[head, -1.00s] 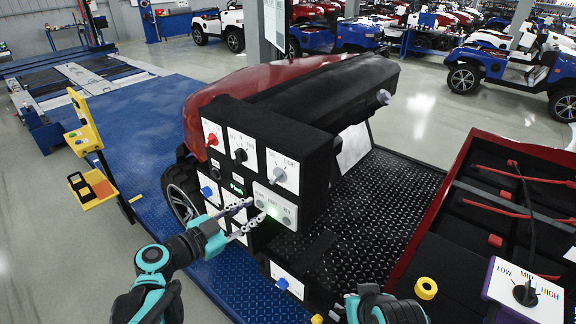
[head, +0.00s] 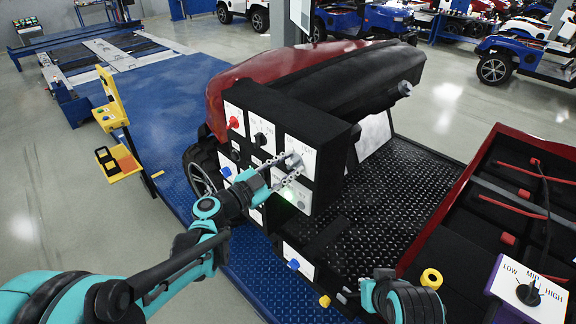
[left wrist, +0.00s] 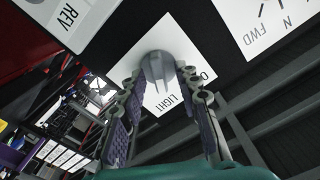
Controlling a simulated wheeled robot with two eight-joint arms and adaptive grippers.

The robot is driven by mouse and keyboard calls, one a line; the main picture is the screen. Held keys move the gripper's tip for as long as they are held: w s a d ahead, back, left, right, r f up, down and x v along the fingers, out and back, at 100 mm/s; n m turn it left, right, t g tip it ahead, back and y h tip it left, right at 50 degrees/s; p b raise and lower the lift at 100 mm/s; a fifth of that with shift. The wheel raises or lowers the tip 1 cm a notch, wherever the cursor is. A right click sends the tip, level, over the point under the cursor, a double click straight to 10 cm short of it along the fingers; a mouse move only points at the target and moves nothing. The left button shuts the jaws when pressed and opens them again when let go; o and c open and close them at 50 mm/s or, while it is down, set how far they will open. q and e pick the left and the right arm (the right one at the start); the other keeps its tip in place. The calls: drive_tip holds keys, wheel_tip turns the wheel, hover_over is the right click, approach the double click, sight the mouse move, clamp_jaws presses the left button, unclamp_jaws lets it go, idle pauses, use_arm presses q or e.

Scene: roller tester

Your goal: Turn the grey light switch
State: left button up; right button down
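The grey light switch (head: 296,160) is a knob on a white plate on the upper right of the black control panel. In the left wrist view the grey knob (left wrist: 160,68) stands out from the plate marked LIGHT (left wrist: 168,100). My left gripper (head: 285,167) is at the knob; in the left wrist view its fingers (left wrist: 162,82) are spread, one on each side. I cannot tell whether they touch it. The fingers partly hide the knob and plate in the head view. My right gripper (head: 346,296) is low, away from the panel, and its fingers are too small to read.
A red knob (head: 234,122) and a black knob (head: 260,139) sit left of the light switch on the panel. A blue knob (head: 294,264) is lower down. The LOW-MID-HIGH box (head: 528,290) stands at the right.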

use_arm(q)
clamp_jaws()
drive_tip(key=shift+n, duration=0.4)
drive_tip(key=n+b, duration=0.1)
drive_tip(key=n, duration=0.3)
drive_tip(key=shift+n+b, duration=0.3)
drive_tip(key=shift+b, duration=0.1)
drive_tip(key=n, duration=0.3)
drive_tip(key=shift+w+a+b, duration=0.1)
drive_tip(key=shift+b, duration=0.3)
drive_tip(key=shift+n+b, duration=0.3)
drive_tip(key=shift+n, duration=1.4)
